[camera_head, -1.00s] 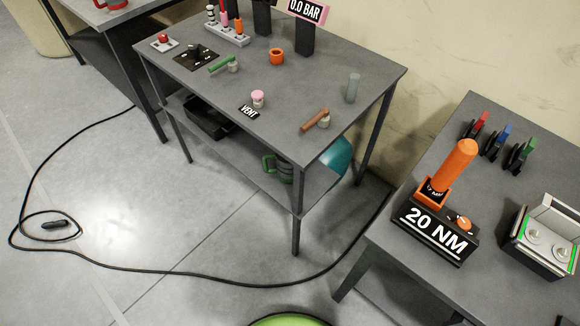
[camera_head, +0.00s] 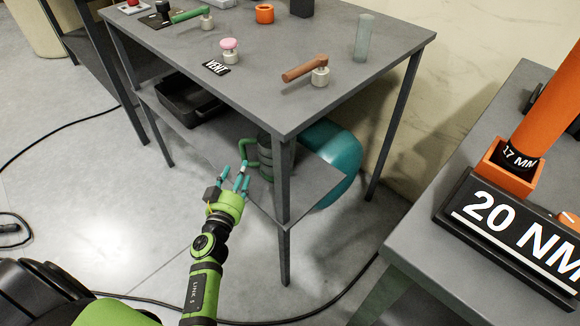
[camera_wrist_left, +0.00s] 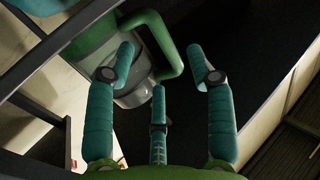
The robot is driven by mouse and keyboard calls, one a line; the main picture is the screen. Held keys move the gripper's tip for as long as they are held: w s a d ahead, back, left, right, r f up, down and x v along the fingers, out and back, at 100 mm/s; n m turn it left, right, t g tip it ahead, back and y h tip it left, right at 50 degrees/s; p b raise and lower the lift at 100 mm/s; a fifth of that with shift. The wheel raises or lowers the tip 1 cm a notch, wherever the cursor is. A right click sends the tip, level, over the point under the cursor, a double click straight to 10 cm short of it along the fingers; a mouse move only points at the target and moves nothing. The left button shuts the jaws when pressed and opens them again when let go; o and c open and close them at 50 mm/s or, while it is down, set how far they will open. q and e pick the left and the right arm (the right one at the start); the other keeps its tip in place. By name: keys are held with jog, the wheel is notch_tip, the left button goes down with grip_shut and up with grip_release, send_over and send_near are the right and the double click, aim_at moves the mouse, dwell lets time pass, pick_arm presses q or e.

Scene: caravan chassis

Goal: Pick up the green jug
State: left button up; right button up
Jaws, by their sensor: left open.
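The green jug (camera_head: 277,160) stands on the lower shelf (camera_head: 215,145) of the middle table, partly hidden behind the front table leg. Its green handle (camera_head: 247,152) points left, toward my gripper. My left gripper (camera_head: 240,177) has its teal fingers spread and empty at the shelf's front edge, just in front of the handle. In the left wrist view, the jug (camera_wrist_left: 133,92) is at upper left and its handle (camera_wrist_left: 168,45) shows between the spread fingers of the gripper (camera_wrist_left: 163,72). I cannot tell whether any finger touches it. My right gripper is not in view.
A large teal round object (camera_head: 335,165) is right of the jug. A black bin (camera_head: 188,100) sits further left on the shelf. The tabletop (camera_head: 270,85) lies above, with valves on it. Another table (camera_head: 470,165) stands at right. A black cable (camera_head: 330,305) crosses the floor.

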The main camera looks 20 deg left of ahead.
aim_at(245, 157)
pick_arm(q)
jog(key=shift+w, duration=0.3)
jog(key=shift+w+a+r, duration=0.1)
jog(key=shift+w+r, duration=0.1)
jog(key=shift+w, duration=0.55)
jog(key=shift+b+x, duration=1)
jog(key=shift+x, duration=1.75)
jog(key=shift+f, duration=0.1)
grip_shut()
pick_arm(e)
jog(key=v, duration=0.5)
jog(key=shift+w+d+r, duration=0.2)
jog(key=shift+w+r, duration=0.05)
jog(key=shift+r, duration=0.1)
